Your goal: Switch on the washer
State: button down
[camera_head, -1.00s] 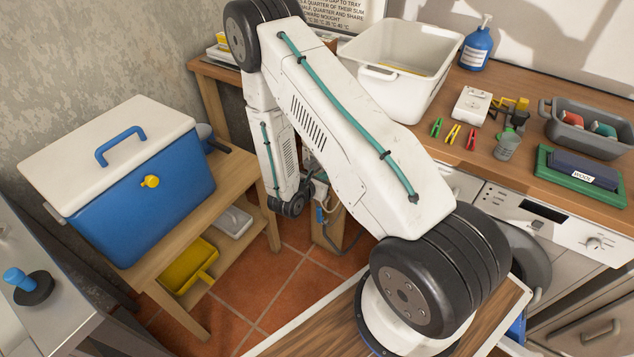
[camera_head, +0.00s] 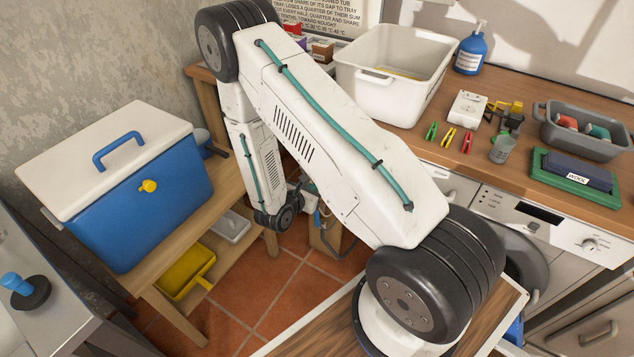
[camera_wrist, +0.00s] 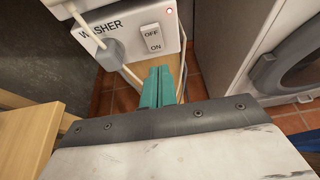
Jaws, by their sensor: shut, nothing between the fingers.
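The white switch box (camera_wrist: 128,30) labelled WASHER shows in the wrist view, with a small red lamp near its top right. It carries a rocker switch (camera_wrist: 152,38) marked OFF above and ON below. A grey plug (camera_wrist: 110,52) with a pale cord sits left of the rocker. My gripper (camera_wrist: 158,72) is shut and empty, its teal fingertips just below the rocker in the picture. I cannot tell whether they touch the box. The washer (camera_head: 560,228) stands under the counter at the right.
A blue cooler (camera_head: 140,200) stands on a wooden bench at the left, with a yellow tray (camera_head: 185,275) below. The wooden counter (camera_head: 425,175) holds a white tub (camera_head: 385,95), pegs and a grey basin (camera_head: 570,140). Tiled floor (camera_head: 275,285) shows between bench and counter.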

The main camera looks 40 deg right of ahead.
jog(key=f+v, duration=0.1)
jog(key=v, duration=0.8)
jog(key=shift+a+f, duration=0.35)
jog(key=shift+a, duration=0.05)
jog(key=shift+s, duration=0.1)
jog(key=s+a+r+m+g+y, duration=0.1)
jog(key=s+r+m+y, duration=0.3)
jog(key=r, duration=0.9)
jog(key=s+a+r+m+g+y, duration=0.1)
jog(key=s+a+r+m+y, duration=0.2)
jog(key=s+r+m, duration=0.7)
jog(key=s+a+r+m+g+y, duration=0.1)
jog(key=s+r+m+y, duration=0.4)
jog(key=r, duration=1.2)
jog(key=s+a+m, duration=0.1)
jog(key=s+m, duration=0.2)
jog(key=s, duration=0.1)
jog(key=shift+y, duration=0.3)
